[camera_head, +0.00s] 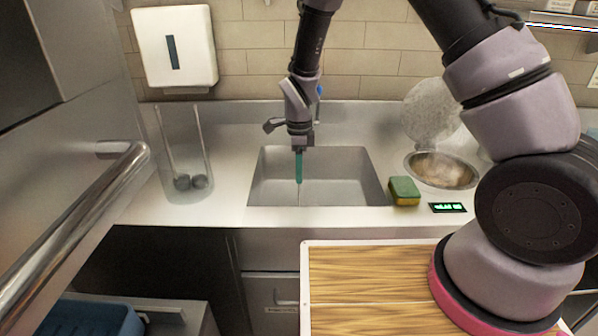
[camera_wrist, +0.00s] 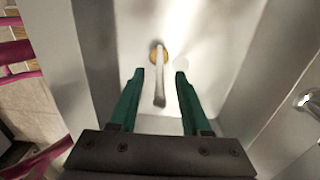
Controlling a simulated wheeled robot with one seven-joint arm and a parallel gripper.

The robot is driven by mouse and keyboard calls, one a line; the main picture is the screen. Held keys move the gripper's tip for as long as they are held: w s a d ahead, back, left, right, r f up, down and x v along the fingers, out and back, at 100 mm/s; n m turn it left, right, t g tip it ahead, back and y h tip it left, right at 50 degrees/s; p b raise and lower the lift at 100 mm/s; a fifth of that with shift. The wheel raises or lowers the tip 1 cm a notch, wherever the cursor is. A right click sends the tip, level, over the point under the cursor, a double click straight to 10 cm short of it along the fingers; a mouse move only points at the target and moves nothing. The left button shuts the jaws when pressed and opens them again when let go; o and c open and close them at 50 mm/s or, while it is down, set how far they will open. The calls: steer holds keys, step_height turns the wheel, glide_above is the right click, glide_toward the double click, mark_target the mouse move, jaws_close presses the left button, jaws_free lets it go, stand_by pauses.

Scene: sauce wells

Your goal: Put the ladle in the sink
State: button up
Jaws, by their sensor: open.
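The steel sink (camera_head: 350,192) is set into the counter at the middle of the head view. My gripper (camera_head: 299,180) points down over the sink, with green fingers. In the wrist view my gripper (camera_wrist: 158,75) is open, with a clear gap between the fingers. The ladle (camera_wrist: 160,88) shows there as a thin grey handle with a brownish-gold end, inside the sink basin. Its handle lies in line with the gap, and neither finger visibly touches it. In the head view only a thin pale line shows below the fingertips.
A green and yellow sponge (camera_head: 404,190) and a small lit display (camera_head: 447,207) sit right of the sink. Behind them is a round sauce well (camera_head: 441,170) with its lid raised. A clear container (camera_head: 185,150) stands at the left. A wooden board (camera_head: 365,275) is in front.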

step_height(320, 180, up, 12)
steer(key=shift+f, duration=0.1)
steer(key=shift+d+r, duration=0.2)
steer(key=shift+r, duration=0.15)
steer(key=s+d+r+n+t+y, duration=0.3)
steer(key=d+r+n, duration=0.3)
steer(key=d+r, duration=0.9)
steer(key=s+d+r+n+t, duration=0.2)
steer(key=s+d+r+n, duration=0.2)
steer(key=s, duration=0.3)
steer(key=s+d+r+n+t+h, duration=0.1)
steer(key=s+d+r+n+t, duration=0.1)
steer(key=s+d+r+n, duration=0.2)
steer(key=s+d+r, duration=0.1)
steer(key=s+r, duration=0.1)
steer(key=s, duration=0.1)
steer(key=shift+s+d+r, duration=0.25)
steer(key=shift+d+r, duration=0.1)
steer(key=shift+d, duration=0.05)
